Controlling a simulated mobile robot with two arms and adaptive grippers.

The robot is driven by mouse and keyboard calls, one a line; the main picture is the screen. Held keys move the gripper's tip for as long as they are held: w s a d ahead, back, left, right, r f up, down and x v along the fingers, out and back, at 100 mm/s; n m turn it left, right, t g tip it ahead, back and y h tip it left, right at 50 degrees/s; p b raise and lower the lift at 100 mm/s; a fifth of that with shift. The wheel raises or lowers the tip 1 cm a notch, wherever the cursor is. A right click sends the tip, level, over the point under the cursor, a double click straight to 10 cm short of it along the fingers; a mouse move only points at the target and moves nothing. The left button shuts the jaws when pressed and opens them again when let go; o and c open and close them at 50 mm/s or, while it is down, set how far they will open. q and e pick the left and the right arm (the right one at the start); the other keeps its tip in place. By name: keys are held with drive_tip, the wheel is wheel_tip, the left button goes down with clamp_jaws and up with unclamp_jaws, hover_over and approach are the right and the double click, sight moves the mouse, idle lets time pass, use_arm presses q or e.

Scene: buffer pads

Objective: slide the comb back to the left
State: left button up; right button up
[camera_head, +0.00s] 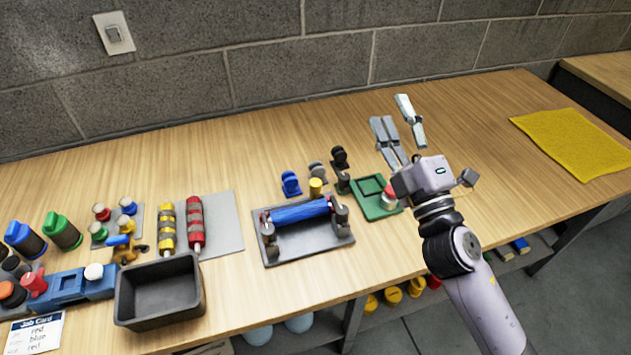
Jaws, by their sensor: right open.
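I cannot make out a part that is clearly a comb. A blue roller (300,212) lies across a grey tray (313,254) between two grey upright supports, near the middle of the table. My right gripper (391,112) is open and empty, above the table to the right of the roller, with its fingers pointing toward the wall. A green tray (368,187) with a red and white knob (389,197) sits just left of the gripper's body. My left gripper is not in view.
At left stand a dark bin (160,320), a blue block (68,288), several coloured bottles and a job card (35,333).

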drive_tip(key=s+a+r+n+g+y, duration=0.2)
drive_tip(key=a+r+n+g+y, duration=0.2)
drive_tip(key=a+n+g+y, duration=0.85)
drive_tip(key=n+g+h, duration=0.5)
drive_tip(key=n+h, duration=0.7)
drive_tip(key=n, duration=0.5)
approach(316, 182)
drive_tip(key=p+x, duration=0.2)
drive_tip(key=x, duration=0.8)
drive_tip(key=shift+w+f, duration=0.1)
drive_tip(key=shift+f, duration=0.05)
drive_tip(key=shift+c, duration=0.2)
clamp_jaws()
drive_tip(key=shift+a, duration=0.1)
